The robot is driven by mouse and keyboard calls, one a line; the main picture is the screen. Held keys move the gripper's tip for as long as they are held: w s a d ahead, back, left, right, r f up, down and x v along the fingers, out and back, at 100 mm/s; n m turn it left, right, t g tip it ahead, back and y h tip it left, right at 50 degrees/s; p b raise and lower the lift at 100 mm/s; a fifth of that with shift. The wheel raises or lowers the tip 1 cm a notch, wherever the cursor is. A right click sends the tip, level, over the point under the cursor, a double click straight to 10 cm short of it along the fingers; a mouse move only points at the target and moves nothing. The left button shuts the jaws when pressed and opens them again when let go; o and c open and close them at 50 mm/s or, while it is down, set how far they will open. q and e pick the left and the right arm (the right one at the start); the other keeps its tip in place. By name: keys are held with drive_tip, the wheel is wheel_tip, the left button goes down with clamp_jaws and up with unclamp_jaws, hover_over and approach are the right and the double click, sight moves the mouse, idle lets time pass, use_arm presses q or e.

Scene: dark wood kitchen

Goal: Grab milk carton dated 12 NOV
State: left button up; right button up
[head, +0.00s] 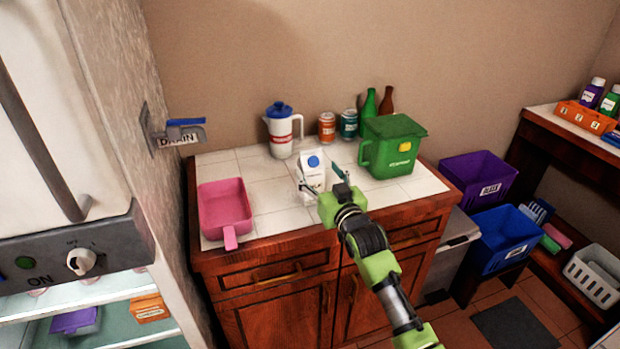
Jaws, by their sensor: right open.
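A white milk carton (312,172) with a blue round cap stands upright on the tiled counter (270,199). Its date is too small to read. My right gripper (322,182) is open at the carton, with one finger on its left side and the other on its right. I cannot tell whether the fingers touch it. The gripper covers the carton's lower right part. My left gripper is not in view.
A pink scoop-like tray (224,206) lies on the left of the counter. Purple (479,178) and blue (505,237) bins stand right of the cabinet.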

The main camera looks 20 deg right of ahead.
sight(314, 168)
drive_tip(key=shift+w+r, duration=0.15)
drive_tip(key=shift+w, duration=0.2)
drive_tip(key=shift+w+a+f+p, duration=0.1)
drive_tip(key=shift+w+p, duration=0.1)
drive_tip(key=shift+w, duration=0.55)
drive_tip(key=shift+w+a+f+p, duration=0.1)
drive_tip(key=shift+w+a+p, duration=0.05)
drive_tip(key=shift+w, duration=0.65)
drive_tip(key=shift+w+a+p, duration=0.1)
drive_tip(key=shift+w+p, duration=0.1)
drive_tip(key=shift+w, duration=0.55)
drive_tip(key=c, duration=1.7)
drive_tip(key=shift+r, duration=0.15)
clamp_jaws()
